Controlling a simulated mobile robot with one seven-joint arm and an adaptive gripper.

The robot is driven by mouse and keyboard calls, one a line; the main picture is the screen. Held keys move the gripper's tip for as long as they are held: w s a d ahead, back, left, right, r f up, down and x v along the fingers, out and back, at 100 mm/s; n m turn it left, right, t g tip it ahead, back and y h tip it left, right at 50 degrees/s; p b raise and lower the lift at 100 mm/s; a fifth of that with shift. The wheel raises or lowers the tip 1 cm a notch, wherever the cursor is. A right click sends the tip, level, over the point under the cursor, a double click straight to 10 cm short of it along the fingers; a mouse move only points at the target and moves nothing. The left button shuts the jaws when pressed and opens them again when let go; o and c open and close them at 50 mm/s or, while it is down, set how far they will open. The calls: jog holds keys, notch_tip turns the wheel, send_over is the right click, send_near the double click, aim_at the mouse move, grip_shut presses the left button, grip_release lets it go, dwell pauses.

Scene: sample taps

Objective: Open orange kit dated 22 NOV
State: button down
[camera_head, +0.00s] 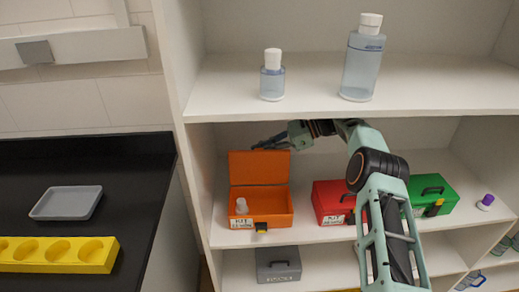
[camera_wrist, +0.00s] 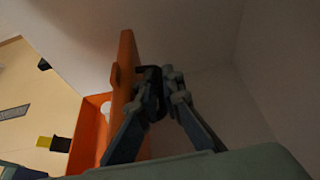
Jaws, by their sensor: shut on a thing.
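The orange kit (camera_head: 275,221) stands on the middle shelf at its left end, with its lid (camera_head: 258,168) raised upright at the back. A label with KIT on it is on its front; the date is too small to read. A small white-capped bottle (camera_head: 241,206) is inside. My gripper (camera_head: 266,145) is at the top of the raised lid, reaching in from the right. In the wrist view, my gripper (camera_wrist: 158,78) is shut on the dark lid handle (camera_wrist: 158,92), beside the orange lid (camera_wrist: 123,80).
A red kit (camera_head: 327,196) and a green kit (camera_head: 442,184) stand to the right, partly behind my arm. A grey kit (camera_head: 278,254) is on the shelf below. Two bottles stand on the shelf above. A purple-capped item (camera_head: 486,202) lies far right.

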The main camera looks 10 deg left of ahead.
jog(key=shift+a+f, duration=0.1)
jog(key=shift+f, duration=0.45)
jog(key=c, duration=2.4)
grip_release()
jog(key=shift+f, duration=0.15)
jog(key=shift+a+r+v, duration=0.1)
jog(key=shift+r+v, duration=0.05)
jog(key=shift+v, duration=1.2)
jog(key=shift+a+r+v, duration=0.1)
jog(key=shift+r+v, duration=0.1)
jog(key=shift+v, duration=1.2)
jog(key=shift+a+r+v, duration=0.1)
jog(key=shift+r+v, duration=0.05)
jog(key=shift+v, duration=1.2)
